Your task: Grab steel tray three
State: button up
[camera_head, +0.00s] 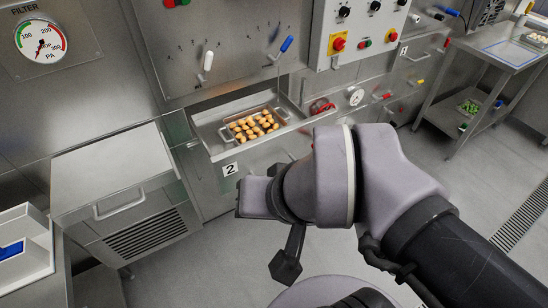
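I cannot see any tray marked three. My arm bends across the lower right, in front of the machine. A dark part at its end (286,262) hangs over the floor, below and apart from the drawer. It seems to be my gripper, but its fingers cannot be made out.
A steel cabinet with a handle (120,205) stands at the left, and a white bin with a blue item (22,250) at the lower left. A control panel (358,30) is above right of the drawer. A steel table (505,45) stands far right. Grey floor is clear between.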

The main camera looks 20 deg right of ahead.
aim_at(242, 128)
jog(key=i+j+z, duration=0.25)
jog(key=i, duration=0.3)
jog(key=i+j+z, duration=0.25)
jog(key=i, duration=0.3)
jog(key=i+j, duration=0.05)
jog(key=j, duration=0.05)
